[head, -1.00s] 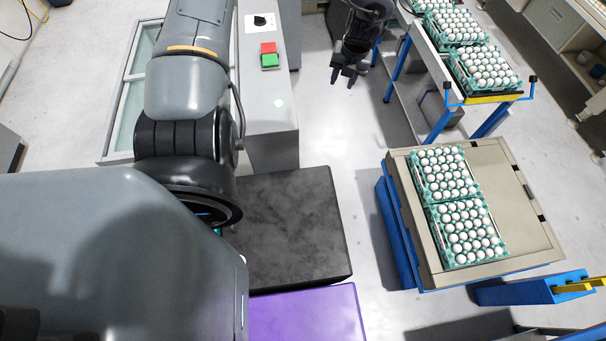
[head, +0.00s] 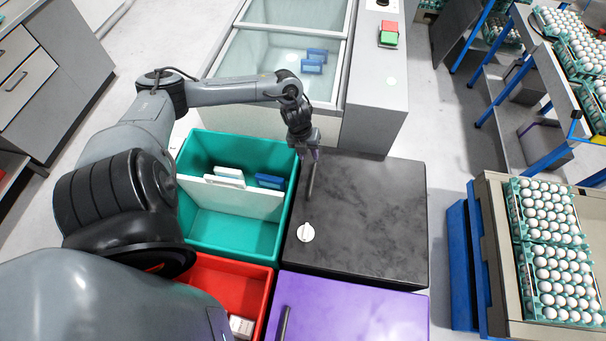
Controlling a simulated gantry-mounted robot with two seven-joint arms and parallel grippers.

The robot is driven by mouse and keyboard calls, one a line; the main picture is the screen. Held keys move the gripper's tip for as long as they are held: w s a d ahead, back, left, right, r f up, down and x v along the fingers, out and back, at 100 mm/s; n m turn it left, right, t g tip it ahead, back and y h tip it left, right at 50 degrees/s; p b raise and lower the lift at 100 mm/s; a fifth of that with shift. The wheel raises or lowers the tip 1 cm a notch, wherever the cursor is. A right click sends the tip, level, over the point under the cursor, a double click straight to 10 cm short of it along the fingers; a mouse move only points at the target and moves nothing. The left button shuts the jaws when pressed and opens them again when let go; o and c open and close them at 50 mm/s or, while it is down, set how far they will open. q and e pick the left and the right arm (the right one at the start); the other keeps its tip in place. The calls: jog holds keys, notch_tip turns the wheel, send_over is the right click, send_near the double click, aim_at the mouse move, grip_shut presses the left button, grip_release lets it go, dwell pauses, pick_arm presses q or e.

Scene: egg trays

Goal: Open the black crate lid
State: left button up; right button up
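The black crate lid (head: 365,222) lies flat and closed, its dark mottled top to the right of the teal crate. A dark handle (head: 311,181) stands along its left edge. A small white round piece (head: 306,232) sits near the lid's left edge, below the handle. My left gripper (head: 308,158) points down at the handle's upper end, by the lid's back left corner. Its fingers are small and dark, so I cannot tell whether they touch or grip the handle. My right gripper is out of view.
An open teal crate (head: 188,157) with boxes and a white divider stands left of the black lid. A red crate (head: 262,280) and a purple lid (head: 352,308) lie in front. A glass-topped cabinet (head: 340,75) is behind. Egg trays (head: 511,207) rest at right.

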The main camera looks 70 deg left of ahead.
aim_at(313, 173)
pick_arm(q)
jog(key=f, duration=0.3)
jog(key=w+f+b, duration=0.1)
jog(key=f, duration=0.3)
jog(key=d+f, duration=0.1)
jog(key=f, duration=0.3)
jog(key=shift+w+b, duration=0.25)
jog(key=shift+b, duration=0.15)
jog(key=shift+c, duration=0.2)
jog(key=shift+r, duration=0.1)
grip_shut()
